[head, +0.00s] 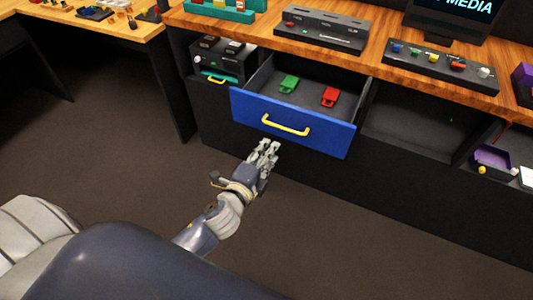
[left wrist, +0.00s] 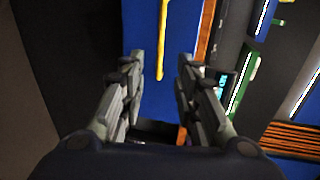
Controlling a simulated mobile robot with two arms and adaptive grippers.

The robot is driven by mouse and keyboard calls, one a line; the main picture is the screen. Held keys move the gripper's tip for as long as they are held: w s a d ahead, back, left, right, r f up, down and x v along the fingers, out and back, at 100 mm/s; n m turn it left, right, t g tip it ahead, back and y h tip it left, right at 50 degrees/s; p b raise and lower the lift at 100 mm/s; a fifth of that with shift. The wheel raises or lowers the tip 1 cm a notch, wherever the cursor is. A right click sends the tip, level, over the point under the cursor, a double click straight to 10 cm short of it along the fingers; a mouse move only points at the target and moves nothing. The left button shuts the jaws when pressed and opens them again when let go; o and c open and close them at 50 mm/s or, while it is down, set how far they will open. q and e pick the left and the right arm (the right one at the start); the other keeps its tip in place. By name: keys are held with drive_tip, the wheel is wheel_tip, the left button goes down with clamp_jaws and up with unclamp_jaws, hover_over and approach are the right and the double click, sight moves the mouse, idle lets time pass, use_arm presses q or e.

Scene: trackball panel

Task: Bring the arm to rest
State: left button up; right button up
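My left gripper (head: 265,154) is in front of and below the open blue drawer (head: 250,112), apart from its yellow handle (head: 286,126). In the left wrist view its two fingers (left wrist: 160,85) stand apart with nothing between them. Beyond them are the blue drawer front (left wrist: 152,100) and the yellow handle (left wrist: 163,40). A green USB-stick-like piece (head: 289,84) and a red one (head: 330,96) lie inside the drawer. My right gripper is in neither view.
The wooden counter (head: 385,75) above the drawer bears a grey box (head: 322,28), a panel with coloured knobs (head: 440,62) and a monitor. An open shelf (head: 415,125) is right of the drawer. The floor (head: 130,165) at left is clear.

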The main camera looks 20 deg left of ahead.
use_arm(q)
drive_tip(key=shift+s, duration=0.1)
idle(0.5)
drive_tip(key=s+a+f+n+g, duration=0.15)
drive_tip(key=s+f, duration=0.25)
drive_tip(key=f, duration=0.7)
drive_tip(key=s+a+f+n+g, duration=0.1)
drive_tip(key=s+f+n+g, duration=0.25)
drive_tip(key=f, duration=0.65)
drive_tip(key=s+a+f+n+g, duration=0.15)
drive_tip(key=s+f, duration=0.35)
drive_tip(key=f, duration=0.6)
drive_tip(key=s+f+n+g, duration=0.2)
drive_tip(key=s+f, duration=0.3)
drive_tip(key=s, duration=0.4)
drive_tip(key=s+f+n+g, duration=0.3)
drive_tip(key=s+f, duration=0.3)
drive_tip(key=s, duration=0.4)
drive_tip(key=s+f+n+g, duration=0.3)
drive_tip(key=s+f, duration=0.3)
drive_tip(key=s, duration=0.4)
drive_tip(key=shift+s+d+n+y, duration=0.2)
drive_tip(key=shift+s+n+y, duration=0.1)
drive_tip(key=shift+n, duration=0.45)
